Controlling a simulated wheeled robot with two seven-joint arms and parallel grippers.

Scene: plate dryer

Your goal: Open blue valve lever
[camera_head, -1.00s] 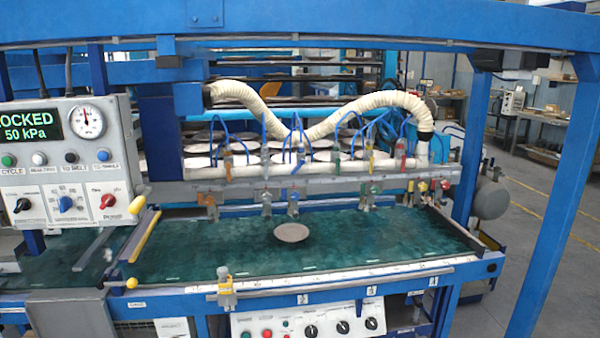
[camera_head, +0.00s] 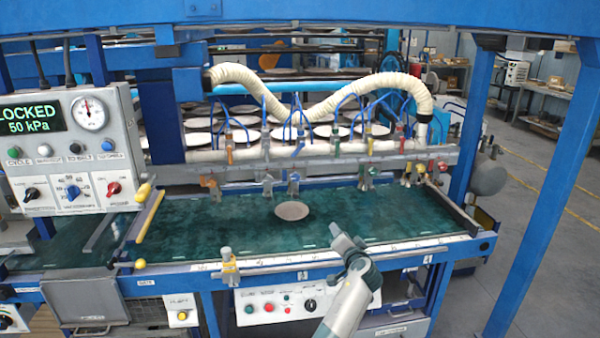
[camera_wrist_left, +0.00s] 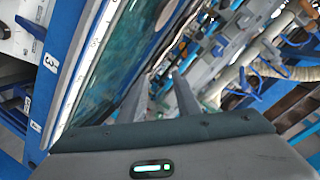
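A small valve with a bluish lever (camera_head: 293,183) hangs under the grey rail in the head view. The lever's exact angle is too small to tell. An arm, which I take to be my left, rises from the bottom of the head view. Its gripper (camera_head: 346,241) is over the table's front edge, low and to the right of the bluish lever, clearly apart from it. In the left wrist view the gripper's two fingers (camera_wrist_left: 160,95) are spread with nothing between them. Valves and hoses are beyond them, and I cannot single out the blue lever there. My right gripper is not in view.
A pale round plate (camera_head: 292,211) lies on the green table surface (camera_head: 230,232). Other coloured valves, such as an orange one (camera_head: 209,184), hang along the rail (camera_head: 330,168). A control box (camera_head: 70,150) reads LOCKED, 50 kPa.

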